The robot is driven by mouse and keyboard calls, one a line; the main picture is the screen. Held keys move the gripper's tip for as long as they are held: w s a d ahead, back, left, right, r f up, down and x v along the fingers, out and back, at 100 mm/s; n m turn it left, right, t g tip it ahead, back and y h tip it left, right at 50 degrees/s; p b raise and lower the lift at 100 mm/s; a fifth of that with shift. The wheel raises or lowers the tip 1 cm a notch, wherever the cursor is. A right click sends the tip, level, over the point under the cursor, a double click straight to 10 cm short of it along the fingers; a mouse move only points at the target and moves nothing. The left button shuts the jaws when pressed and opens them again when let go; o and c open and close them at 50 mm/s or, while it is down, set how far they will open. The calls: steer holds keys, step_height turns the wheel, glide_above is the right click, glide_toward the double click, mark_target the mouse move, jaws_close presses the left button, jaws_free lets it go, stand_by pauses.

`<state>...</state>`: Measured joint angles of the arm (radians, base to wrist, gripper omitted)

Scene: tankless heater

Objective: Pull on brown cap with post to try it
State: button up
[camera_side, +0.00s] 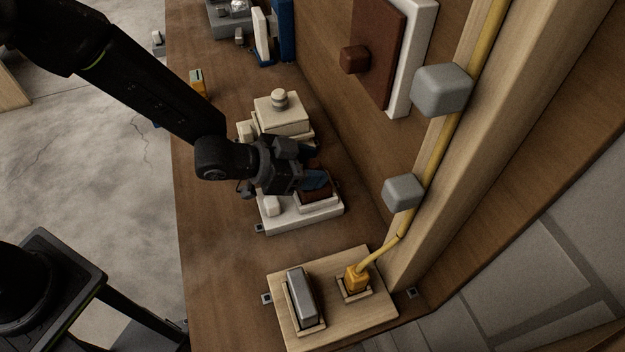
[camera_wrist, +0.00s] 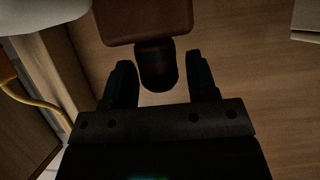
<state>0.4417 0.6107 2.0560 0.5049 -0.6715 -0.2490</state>
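The brown cap (camera_wrist: 143,20) shows at the top of the wrist view, with its dark post (camera_wrist: 157,66) reaching down from it. My gripper (camera_wrist: 160,72) has one finger on each side of the post, with a visible gap on both sides, so it is open around the post and not gripping it. In the side view, my gripper (camera_side: 317,180) is at a brown part (camera_side: 325,194) on the white base (camera_side: 300,217). My fingers and wrist hide much of that brown part there, including the post.
A beige stepped block (camera_side: 280,117) stands just behind my gripper. In front is a wooden board (camera_side: 350,320) with a grey bar (camera_side: 302,294) and an orange plug (camera_side: 354,278). A yellow cable (camera_side: 406,225) runs up the right post. A brown wall panel (camera_side: 385,45) has a knob.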

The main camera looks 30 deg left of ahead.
steer(key=shift+o, duration=0.9)
steer(key=shift+f, duration=0.1)
steer(key=shift+s, duration=0.1)
steer(key=v, duration=1.4)
steer(key=a+r+n+y, duration=0.6)
steer(key=a+r+y, duration=0.2)
steer(key=a, duration=0.5)
steer(key=s+a+r+n+g, duration=0.1)
steer(key=s+r, duration=0.1)
steer(key=s, duration=0.4)
steer(key=s+a+r+n+g+y, duration=0.1)
steer(key=s+a+r+n+g, duration=0.1)
steer(key=s, duration=0.4)
steer(key=shift+r, duration=0.25)
steer(key=shift+a, duration=0.1)
